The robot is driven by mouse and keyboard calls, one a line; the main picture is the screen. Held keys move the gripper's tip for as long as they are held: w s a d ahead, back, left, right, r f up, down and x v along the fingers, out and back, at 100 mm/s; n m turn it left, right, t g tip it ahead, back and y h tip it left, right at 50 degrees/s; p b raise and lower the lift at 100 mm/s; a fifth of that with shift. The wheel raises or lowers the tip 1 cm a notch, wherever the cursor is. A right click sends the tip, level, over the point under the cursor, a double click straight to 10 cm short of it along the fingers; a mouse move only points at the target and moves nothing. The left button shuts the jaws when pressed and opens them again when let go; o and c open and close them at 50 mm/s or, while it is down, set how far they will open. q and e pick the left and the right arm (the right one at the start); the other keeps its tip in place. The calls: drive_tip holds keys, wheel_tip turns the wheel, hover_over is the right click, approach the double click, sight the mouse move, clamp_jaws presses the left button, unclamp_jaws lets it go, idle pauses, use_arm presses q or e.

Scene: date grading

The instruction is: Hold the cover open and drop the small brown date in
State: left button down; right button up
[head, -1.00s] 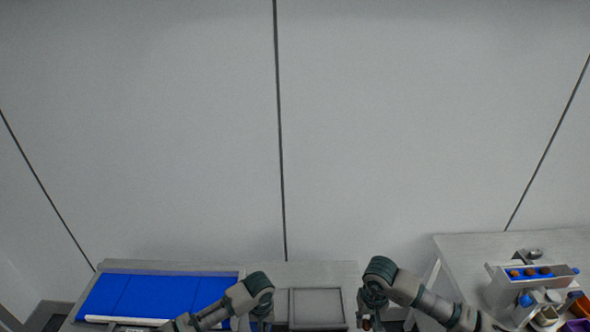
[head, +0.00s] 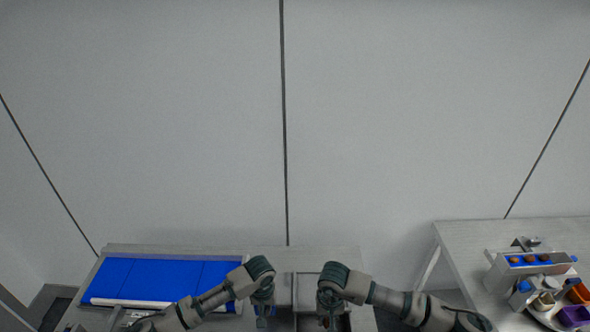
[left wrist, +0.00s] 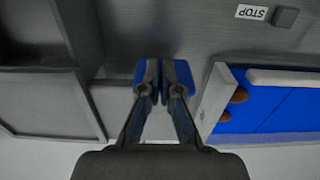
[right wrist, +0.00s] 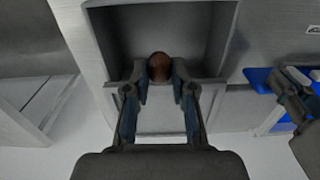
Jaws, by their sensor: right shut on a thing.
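The small brown date (right wrist: 158,66) is between the fingertips of my right gripper (right wrist: 160,88), which is shut on it. The right wrist view shows it above a grey open-topped box (right wrist: 205,15) with a dark interior. In the head view my right gripper (head: 328,312) is low at the centre, right of my left gripper (head: 263,311). I cannot tell which grey panel is the cover.
A blue conveyor belt (head: 165,278) lies left in the head view; brown dates (left wrist: 238,95) rest on it in the left wrist view. A STOP label (left wrist: 251,12) sits beside a dark button. A side table (head: 460,240) at right carries a rack (head: 500,266), orange and purple containers.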

wheel_tip(320, 180, down, 2)
drive_tip(key=shift+a+f, duration=0.1)
drive_tip(key=shift+a, duration=0.05)
use_arm(q)
drive_tip(key=shift+w+a, duration=0.1)
drive_tip(key=shift+a, duration=0.3)
use_arm(e)
drive_tip(key=shift+a+f, duration=0.15)
drive_tip(key=o, duration=1.3)
use_arm(q)
drive_tip(key=shift+d, duration=0.1)
use_arm(e)
drive_tip(key=shift+r, duration=4)
